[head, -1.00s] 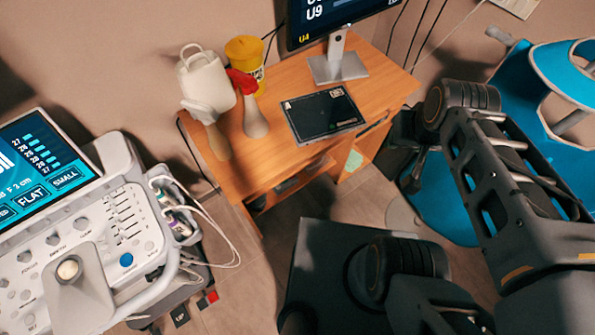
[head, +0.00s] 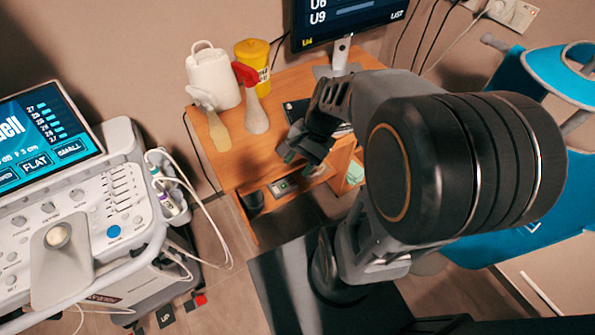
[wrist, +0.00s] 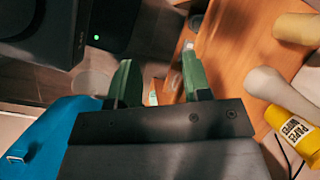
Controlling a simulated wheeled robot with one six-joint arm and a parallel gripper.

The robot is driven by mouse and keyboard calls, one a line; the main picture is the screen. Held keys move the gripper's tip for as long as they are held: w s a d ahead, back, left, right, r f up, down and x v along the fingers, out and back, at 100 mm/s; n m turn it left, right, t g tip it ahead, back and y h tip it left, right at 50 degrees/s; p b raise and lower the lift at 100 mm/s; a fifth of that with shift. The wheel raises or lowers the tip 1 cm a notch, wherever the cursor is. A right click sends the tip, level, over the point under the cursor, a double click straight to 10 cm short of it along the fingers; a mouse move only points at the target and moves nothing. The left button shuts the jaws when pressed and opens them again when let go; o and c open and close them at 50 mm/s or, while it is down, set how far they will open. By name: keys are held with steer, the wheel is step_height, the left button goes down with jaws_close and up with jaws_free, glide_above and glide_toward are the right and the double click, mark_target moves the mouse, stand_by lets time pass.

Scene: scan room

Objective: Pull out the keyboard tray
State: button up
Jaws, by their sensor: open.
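The wooden desk (head: 236,158) stands against the wall. Below its top is a shelf-like tray (head: 312,179), partly hidden by my arm, with a small grey item (head: 282,187) on it. My gripper (head: 300,163) is at the front edge of the desk, close to the tray, with its fingers pointing down. In the wrist view my gripper (wrist: 160,80) is open, with green fingertips apart and nothing held between them. The wrist view is tilted and the tray is not clear there. I cannot tell whether the fingers touch it.
Two spray bottles (head: 252,112), a white jug (head: 213,77) and a yellow wipes tub (head: 254,62) stand on the desk's left side. A monitor (head: 350,18) is behind. An ultrasound console (head: 75,215) stands left, and a blue chair (head: 500,225) right.

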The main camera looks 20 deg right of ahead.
step_height(320, 180, down, 10)
steer(key=w+d+m+y+b, duration=0.2)
steer(key=m+y+b, duration=0.25)
steer(key=m, duration=0.55)
steer(key=m+t+b, duration=0.6)
steer(key=m+t, duration=1)
steer(key=m, duration=1.1)
glide_toward(304, 165)
steer(key=shift+h, duration=0.25)
steer(key=b+x, duration=0.1)
steer(key=x, duration=0.9)
steer(key=shift+w+a, duration=0.1)
steer(key=shift+w, duration=0.05)
jaws_close()
